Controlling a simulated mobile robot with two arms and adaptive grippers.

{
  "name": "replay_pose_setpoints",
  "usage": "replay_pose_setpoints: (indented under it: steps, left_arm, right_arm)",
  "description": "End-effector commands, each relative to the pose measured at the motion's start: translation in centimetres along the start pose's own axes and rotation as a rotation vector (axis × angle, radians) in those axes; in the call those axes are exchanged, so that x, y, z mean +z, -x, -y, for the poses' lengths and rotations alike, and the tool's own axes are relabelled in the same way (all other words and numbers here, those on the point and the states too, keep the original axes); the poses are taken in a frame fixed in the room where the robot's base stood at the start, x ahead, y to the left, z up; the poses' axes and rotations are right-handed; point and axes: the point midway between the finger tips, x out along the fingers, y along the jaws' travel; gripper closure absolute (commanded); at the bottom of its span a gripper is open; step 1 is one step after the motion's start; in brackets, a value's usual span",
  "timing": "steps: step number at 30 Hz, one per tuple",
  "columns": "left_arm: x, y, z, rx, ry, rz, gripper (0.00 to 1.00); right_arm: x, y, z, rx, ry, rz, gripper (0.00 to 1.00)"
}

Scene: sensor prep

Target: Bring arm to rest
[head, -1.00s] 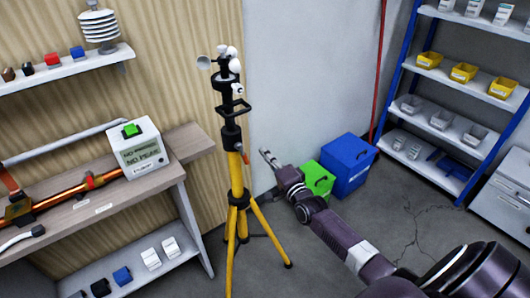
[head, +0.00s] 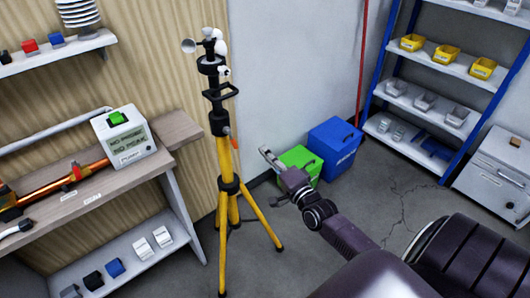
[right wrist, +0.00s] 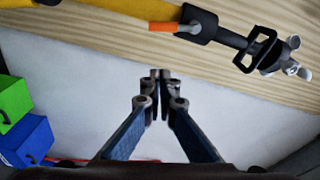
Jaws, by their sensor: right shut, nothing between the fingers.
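My right arm reaches in from the lower right of the head view. My right gripper (head: 268,156) is shut and empty, in the air to the right of a yellow tripod (head: 227,165) and apart from it. In the right wrist view my gripper's fingers (right wrist: 160,78) meet at their tips with nothing between them. The tripod, with its black upper mast and an anemometer on top, stands upright and crosses the top of the right wrist view (right wrist: 110,10). My left gripper is not in view.
A bench (head: 185,130) with a white display box (head: 125,140) stands at the left. A green bin (head: 299,165) and a blue bin (head: 334,148) stand by the wall behind my gripper. A blue-framed shelf rack (head: 400,130) and a grey cabinet (head: 498,180) are at the right. Floor between is clear.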

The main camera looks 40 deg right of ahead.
Motion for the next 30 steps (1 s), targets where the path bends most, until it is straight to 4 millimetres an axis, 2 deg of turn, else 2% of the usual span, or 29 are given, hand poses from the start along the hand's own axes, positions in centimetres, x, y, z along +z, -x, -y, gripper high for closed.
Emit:
replay_pose_setpoints:
  steps: [10,12,14,17,21,23,24,26,27,29,30]
  left_arm:
    - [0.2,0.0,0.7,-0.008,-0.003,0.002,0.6]
    - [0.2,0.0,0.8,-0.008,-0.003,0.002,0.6]
    - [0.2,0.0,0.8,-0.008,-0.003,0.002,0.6]
    - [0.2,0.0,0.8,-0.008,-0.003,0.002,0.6]
    - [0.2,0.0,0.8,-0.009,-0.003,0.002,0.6]
    - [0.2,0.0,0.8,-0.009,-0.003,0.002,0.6]
    - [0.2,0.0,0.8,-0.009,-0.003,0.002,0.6]
    - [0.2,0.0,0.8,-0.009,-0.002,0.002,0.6]
    - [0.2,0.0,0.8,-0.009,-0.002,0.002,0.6]
    - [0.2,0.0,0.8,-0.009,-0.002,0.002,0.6]
    - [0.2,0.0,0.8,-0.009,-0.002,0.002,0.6]
  right_arm:
    - [0.1,0.0,-0.2,0.003,0.003,0.001,1.0]
    - [0.4,0.2,-1.2,0.024,0.019,0.005,1.0]
    - [0.9,0.6,-3.1,0.061,0.052,0.014,1.0]
    - [2.6,2.0,-8.4,0.164,0.15,0.046,1.0]
    - [6.0,6.0,-17.6,0.344,0.34,0.141,1.0]
    - [7.6,8.3,-21.4,0.419,0.421,0.198,1.0]
    - [8.7,9.9,-23.8,0.465,0.476,0.239,1.0]
    - [10.3,12.6,-27.2,0.531,0.554,0.307,1.0]
    - [11.4,14.6,-29.3,0.573,0.606,0.357,1.0]
    - [13.0,17.7,-32.3,0.63,0.681,0.436,1.0]
    - [14.1,19.9,-34.2,0.666,0.732,0.495,1.0]
